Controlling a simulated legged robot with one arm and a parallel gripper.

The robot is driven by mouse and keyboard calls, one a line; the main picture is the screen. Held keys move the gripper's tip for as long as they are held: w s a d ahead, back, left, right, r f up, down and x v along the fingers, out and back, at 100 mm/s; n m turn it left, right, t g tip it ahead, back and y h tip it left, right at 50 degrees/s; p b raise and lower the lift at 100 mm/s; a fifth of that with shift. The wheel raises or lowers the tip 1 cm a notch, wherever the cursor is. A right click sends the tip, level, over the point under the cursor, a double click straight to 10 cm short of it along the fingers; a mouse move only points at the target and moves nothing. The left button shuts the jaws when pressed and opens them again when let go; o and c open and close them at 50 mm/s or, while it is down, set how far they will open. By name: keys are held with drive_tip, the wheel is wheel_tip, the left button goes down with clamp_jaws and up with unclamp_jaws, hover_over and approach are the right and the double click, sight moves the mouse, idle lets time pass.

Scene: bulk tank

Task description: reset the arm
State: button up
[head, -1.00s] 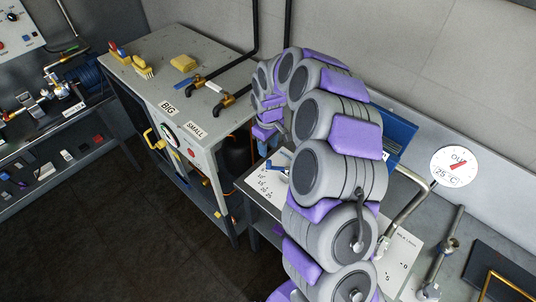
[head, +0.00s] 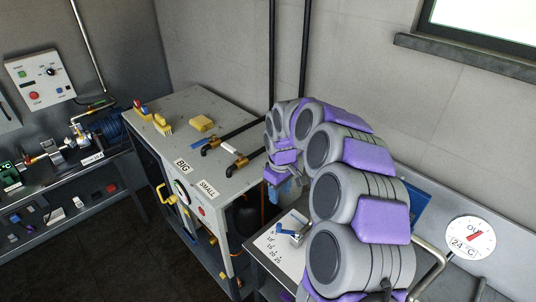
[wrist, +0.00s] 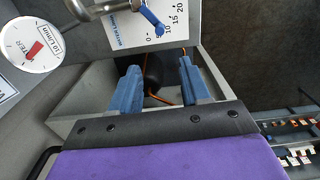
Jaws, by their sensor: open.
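My gray and purple arm (head: 355,175) rises from the lower right and curves over. Its end hangs between the cabinet and the counter. My gripper (head: 284,190) shows only small, as blue fingers under the last purple link. In the wrist view its two blue fingers (wrist: 161,88) stand apart with nothing between them. Beyond them are a dark rounded thing (wrist: 153,72) and an orange line. The white scale plate with a blue-handled valve (wrist: 152,22) is above the fingers in that view. The fingers appear clear of both.
A gray cabinet (head: 228,182) with BIG and SMALL labels stands left of my arm, with yellow sponge-like things (head: 201,124) on top. The counter with a blue-handled valve (head: 285,230) and a round dial (head: 470,239) is at right. Dark floor (head: 110,255) is open at lower left.

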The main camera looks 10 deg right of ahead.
drive_tip(key=s+a+r+b, duration=0.1)
drive_tip(key=s+a+r, duration=0.1)
drive_tip(key=s+r, duration=0.5)
drive_tip(key=s+d+f+m+g+b, duration=0.1)
drive_tip(key=s+m, duration=0.2)
drive_tip(key=s, duration=1.3)
drive_tip(key=s+d+m+b, duration=0.1)
drive_tip(key=s+m, duration=0.3)
drive_tip(key=s, duration=1.3)
drive_tip(key=shift+s+d+f+m+g, duration=0.3)
drive_tip(key=shift+d+f+g, duration=0.1)
drive_tip(key=shift+d, duration=0.35)
idle(3.3)
